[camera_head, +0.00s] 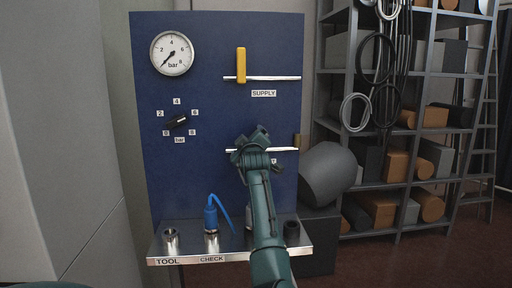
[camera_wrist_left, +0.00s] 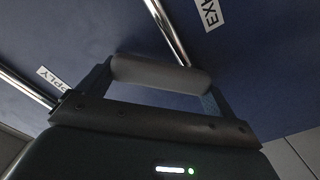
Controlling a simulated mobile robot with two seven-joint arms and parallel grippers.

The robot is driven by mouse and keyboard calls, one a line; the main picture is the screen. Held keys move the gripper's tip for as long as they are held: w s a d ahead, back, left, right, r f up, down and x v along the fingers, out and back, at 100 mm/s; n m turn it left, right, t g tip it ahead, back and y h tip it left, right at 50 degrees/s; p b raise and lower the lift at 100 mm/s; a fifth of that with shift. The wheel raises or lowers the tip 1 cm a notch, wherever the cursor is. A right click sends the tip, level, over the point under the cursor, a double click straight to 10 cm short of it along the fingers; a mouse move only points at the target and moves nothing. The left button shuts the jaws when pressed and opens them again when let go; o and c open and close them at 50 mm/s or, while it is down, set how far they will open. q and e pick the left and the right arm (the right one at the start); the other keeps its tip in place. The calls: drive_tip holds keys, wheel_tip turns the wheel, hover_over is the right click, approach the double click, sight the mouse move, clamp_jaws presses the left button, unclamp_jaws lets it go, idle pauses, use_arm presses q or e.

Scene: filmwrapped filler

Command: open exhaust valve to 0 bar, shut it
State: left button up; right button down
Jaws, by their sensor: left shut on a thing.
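The exhaust pipe (camera_head: 285,150) runs across the lower right of the blue panel in the head view. My left gripper (camera_head: 255,140) is in front of it and hides the valve there. In the left wrist view, its fingers (camera_wrist_left: 160,80) are shut on a grey cylindrical handle (camera_wrist_left: 158,73), with a pipe (camera_wrist_left: 167,28) behind it. The exhaust label (camera_wrist_left: 208,12) is partly cut off. The round pressure gauge (camera_head: 171,53) is at the panel's top left; its needle points down-left, near the 0 end. My right gripper is not in view.
The yellow supply handle (camera_head: 241,65) stands upright across its pipe. A dark selector knob (camera_head: 177,121) sits below the gauge. A shelf (camera_head: 170,251) below the panel bears metal sockets and a blue-hosed tool (camera_head: 211,216). A grey drum (camera_head: 328,172) and racks (camera_head: 400,185) stand at right.

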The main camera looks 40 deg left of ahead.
use_arm(q)
drive_tip(key=shift+s+a+r+n, duration=0.15)
drive_tip(key=shift+r+n, duration=0.1)
drive_tip(key=shift+n, duration=0.45)
drive_tip(key=shift+s+r+n, duration=0.1)
drive_tip(key=shift+n, duration=0.5)
drive_tip(key=n, duration=0.1)
drive_tip(key=n+p, duration=0.1)
drive_tip(key=shift+s+a+r+n, duration=0.1)
drive_tip(key=shift+s+a+n, duration=0.2)
drive_tip(key=shift+a, duration=0.05)
drive_tip(key=shift+s+a+n+p, duration=0.2)
drive_tip(key=shift+n+p, duration=0.2)
drive_tip(key=shift+n, duration=0.3)
drive_tip(key=shift+s+a+n+p, duration=0.1)
drive_tip(key=shift+s+n+p, duration=0.2)
drive_tip(key=shift+n, duration=0.5)
drive_tip(key=shift+a+n, duration=0.1)
drive_tip(key=shift+n, duration=0.3)
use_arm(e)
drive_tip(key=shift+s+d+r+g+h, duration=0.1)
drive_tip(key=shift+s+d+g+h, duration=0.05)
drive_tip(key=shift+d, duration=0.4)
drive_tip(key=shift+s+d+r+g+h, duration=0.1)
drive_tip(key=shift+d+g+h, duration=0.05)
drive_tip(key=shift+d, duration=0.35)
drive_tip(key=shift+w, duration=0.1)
